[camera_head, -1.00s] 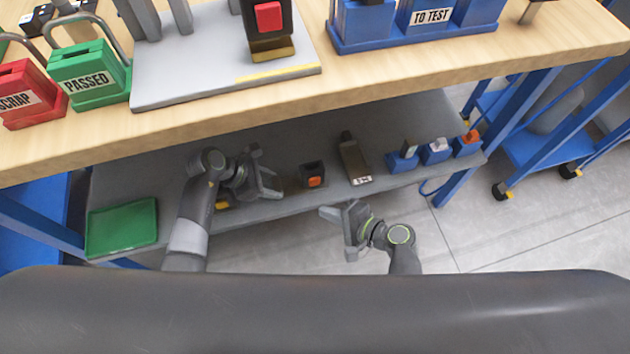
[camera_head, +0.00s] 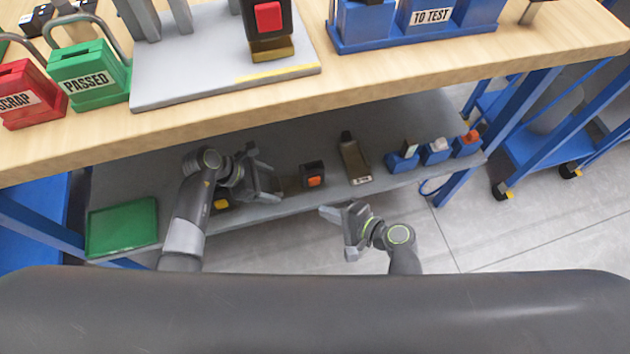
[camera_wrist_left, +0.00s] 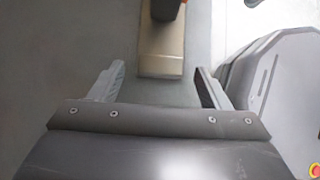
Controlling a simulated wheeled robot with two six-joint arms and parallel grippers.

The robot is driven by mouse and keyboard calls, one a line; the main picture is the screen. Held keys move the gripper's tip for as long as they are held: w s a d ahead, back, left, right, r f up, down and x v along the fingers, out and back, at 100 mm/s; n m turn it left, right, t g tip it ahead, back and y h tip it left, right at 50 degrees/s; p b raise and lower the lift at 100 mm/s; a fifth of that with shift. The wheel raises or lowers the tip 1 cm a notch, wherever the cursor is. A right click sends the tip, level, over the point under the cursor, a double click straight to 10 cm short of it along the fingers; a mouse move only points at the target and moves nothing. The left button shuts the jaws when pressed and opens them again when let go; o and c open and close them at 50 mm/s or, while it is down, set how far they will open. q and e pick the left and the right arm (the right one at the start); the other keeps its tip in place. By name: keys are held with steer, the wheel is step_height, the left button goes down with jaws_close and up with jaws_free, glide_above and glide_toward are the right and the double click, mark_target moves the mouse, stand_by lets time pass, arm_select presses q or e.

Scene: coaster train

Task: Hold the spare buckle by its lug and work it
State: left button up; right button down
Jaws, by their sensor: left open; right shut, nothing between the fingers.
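The spare buckle (camera_head: 313,175) is a small black block with an orange button, on the grey lower shelf. Its tan lug (camera_wrist_left: 161,45) points toward my left gripper (camera_head: 266,182). In the left wrist view the lug lies ahead of and roughly between the two open fingertips (camera_wrist_left: 157,80), with nothing gripped. The dark buckle body (camera_wrist_left: 163,10) is cut off at the top of that view. In the head view the lug is largely hidden beside my left gripper. My right gripper (camera_head: 340,230) is shut and empty, in front of the shelf edge.
On the lower shelf (camera_head: 275,208), a brown strip with a label (camera_head: 354,160) and several small blue holders (camera_head: 402,161) stand right of the buckle. A green tray (camera_head: 122,228) lies at the left. The wooden bench top (camera_head: 400,78) overhangs the shelf.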

arm_select(q)
steer(key=v, duration=1.1)
steer(key=s+d+p, duration=0.1)
steer(key=s+d, duration=0.3)
steer(key=s, duration=0.9)
steer(key=shift+s, duration=0.35)
